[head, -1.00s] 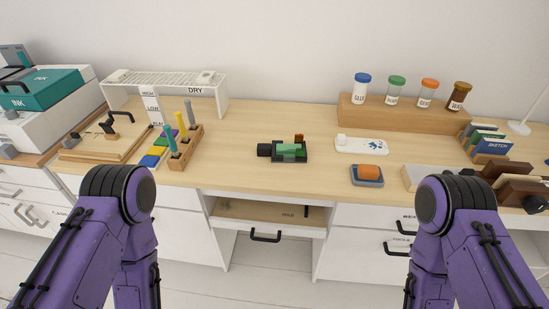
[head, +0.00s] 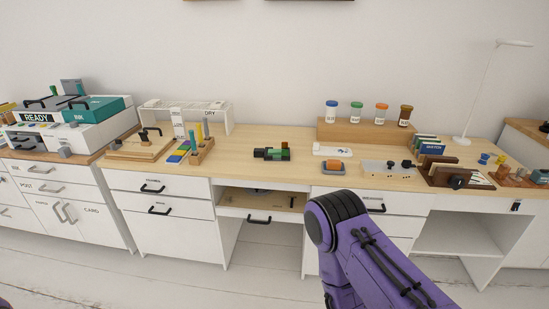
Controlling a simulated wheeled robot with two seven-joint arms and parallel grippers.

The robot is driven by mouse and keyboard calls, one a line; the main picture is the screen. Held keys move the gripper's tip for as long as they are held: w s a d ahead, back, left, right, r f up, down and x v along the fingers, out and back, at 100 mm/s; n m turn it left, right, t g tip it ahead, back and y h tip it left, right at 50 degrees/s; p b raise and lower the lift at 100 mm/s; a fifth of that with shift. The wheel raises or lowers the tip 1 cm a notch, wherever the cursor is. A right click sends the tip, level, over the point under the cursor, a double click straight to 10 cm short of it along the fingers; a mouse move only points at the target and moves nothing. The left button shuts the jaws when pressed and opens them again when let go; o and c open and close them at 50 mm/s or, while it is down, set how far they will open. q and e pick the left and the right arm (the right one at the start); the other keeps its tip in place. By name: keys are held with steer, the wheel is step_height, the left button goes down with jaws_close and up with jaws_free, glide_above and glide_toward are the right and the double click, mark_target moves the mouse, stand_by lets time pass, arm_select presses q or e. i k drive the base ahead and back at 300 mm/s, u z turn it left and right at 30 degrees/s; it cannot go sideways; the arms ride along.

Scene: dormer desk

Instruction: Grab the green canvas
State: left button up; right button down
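I cannot pick out a green canvas for certain. A rack of upright panels (head: 431,149) stands at the right of the desk; some edges look dark green, and the front one is blue with small lettering. A small black device with a green block (head: 273,154) sits mid-desk. Neither of my grippers is in view. Only the purple upper part of my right arm shows at the lower right, in front of the desk's drawers.
The desktop (head: 240,165) has free room around the black device. Jars stand on a wooden riser (head: 365,133) at the back. An orange roller on a tray (head: 334,166) and a pale box (head: 388,167) stand near the front edge. An open drawer (head: 262,204) juts out below.

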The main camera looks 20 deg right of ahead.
mark_target(276, 153)
steer(key=z, duration=0.65)
steer(key=i, duration=0.6)
steer(key=z, duration=0.8)
steer(key=i, duration=0.85)
steer(key=u, duration=0.25)
